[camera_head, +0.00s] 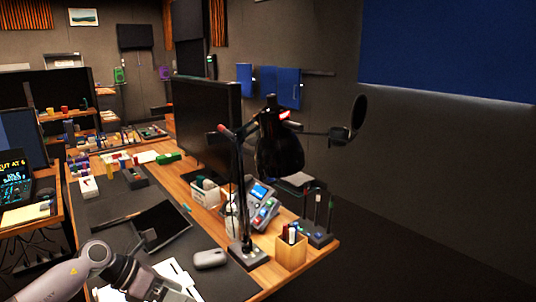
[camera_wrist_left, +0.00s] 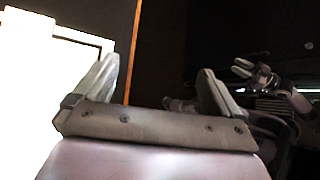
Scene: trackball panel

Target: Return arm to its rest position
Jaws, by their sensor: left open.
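My left arm (camera_head: 75,275) reaches in from the bottom left in the head view. Its gripper (camera_head: 165,288) is low over the near end of the desk, beside a white flat panel or sheet (camera_head: 180,272) that it partly covers. In the left wrist view the two fingers of this gripper (camera_wrist_left: 160,75) stand well apart, with nothing between them. A bright white surface with a pale frame (camera_wrist_left: 75,35) fills the left of that view. A pale jointed shape (camera_wrist_left: 268,78) at the right there looks like my other arm; its jaw state is unclear. No trackball can be made out.
The desk holds a tilted dark tablet (camera_head: 160,224), a grey mouse (camera_head: 210,258), a lamp base (camera_head: 247,255), a wooden pen box (camera_head: 291,250) and a device with a blue screen (camera_head: 262,197). A large monitor (camera_head: 207,120) stands behind. Dark floor lies right of the desk.

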